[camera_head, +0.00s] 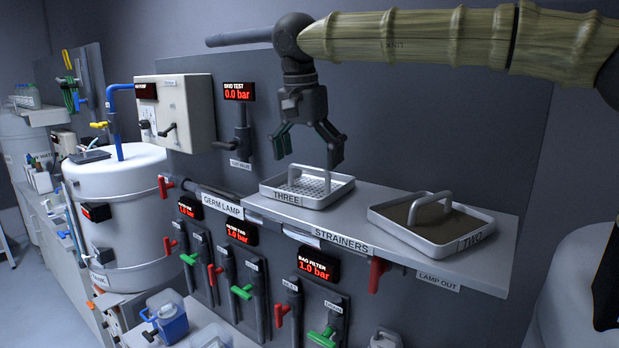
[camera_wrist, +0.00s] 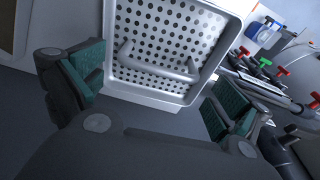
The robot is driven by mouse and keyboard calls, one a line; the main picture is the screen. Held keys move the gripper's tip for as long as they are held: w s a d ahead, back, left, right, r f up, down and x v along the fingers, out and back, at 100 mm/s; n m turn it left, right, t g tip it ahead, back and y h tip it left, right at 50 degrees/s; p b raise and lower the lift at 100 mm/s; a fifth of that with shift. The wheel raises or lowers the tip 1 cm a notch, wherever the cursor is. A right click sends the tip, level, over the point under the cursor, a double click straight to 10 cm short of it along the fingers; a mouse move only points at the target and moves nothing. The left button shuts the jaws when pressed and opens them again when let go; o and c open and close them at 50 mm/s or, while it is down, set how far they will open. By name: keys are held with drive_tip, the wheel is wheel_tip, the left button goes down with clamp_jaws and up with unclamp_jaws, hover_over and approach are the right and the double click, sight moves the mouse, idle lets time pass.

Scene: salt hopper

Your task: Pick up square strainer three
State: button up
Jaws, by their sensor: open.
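Square strainer three (camera_head: 331,197) is a white square tray with a perforated bottom, an arched handle and a "THREE" label, lying on the shelf in the head view. In the wrist view its perforated floor and handle (camera_wrist: 158,62) show upright between and beyond the fingers. My gripper (camera_head: 308,150) is open and empty, pointing down above and near the strainer's handle. In the wrist view the green-padded fingers of my gripper (camera_wrist: 155,100) stand wide apart, with the handle seen between them. I see no contact with the handle.
Strainer two (camera_head: 480,238), holding a dark brown layer, sits to the right on the same shelf (camera_head: 365,210). A dark panel stands behind. Valves with red and green handles and a bag filter display (camera_head: 318,265) are below the shelf. A white tank (camera_head: 125,215) stands at left.

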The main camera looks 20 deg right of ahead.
drive_tip(key=shift+d+f, duration=0.1)
drive_tip(key=shift+f, duration=0.3)
drive_tip(key=c, duration=1.7)
drive_tip(key=shift+r, duration=0.1)
